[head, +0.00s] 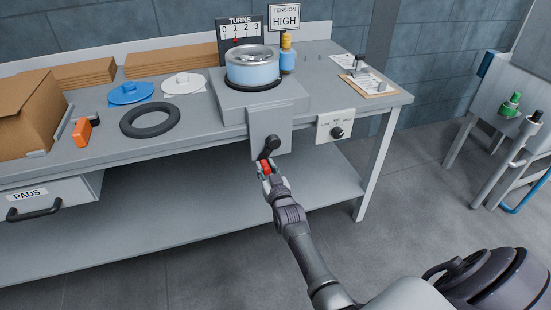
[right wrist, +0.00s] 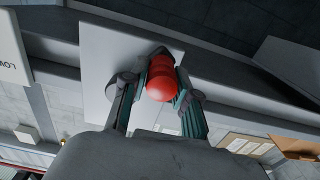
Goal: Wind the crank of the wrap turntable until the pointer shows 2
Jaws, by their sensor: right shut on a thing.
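The wrap turntable (head: 228,98) is a grey block on the bench, with a round blue and silver piece (head: 252,72) on top. Behind it stands the TURNS board (head: 239,30), marked 0 to 3. Its red pointer (head: 236,40) is near the 1. The crank (head: 271,143) is on the front plate, its dark arm reaching down and left to a red knob (head: 266,167). My right gripper (head: 266,170) is shut on the red knob. The right wrist view shows the knob (right wrist: 160,80) between the two fingers. My left gripper is not in view.
A TENSION HIGH sign (head: 285,17) stands behind the turntable. A dial (head: 337,132) is right of the crank on the bench front. A cardboard box (head: 22,118), an orange tool (head: 82,131), lids and a dark ring (head: 151,120) lie to the left. A lower shelf (head: 180,205) runs below.

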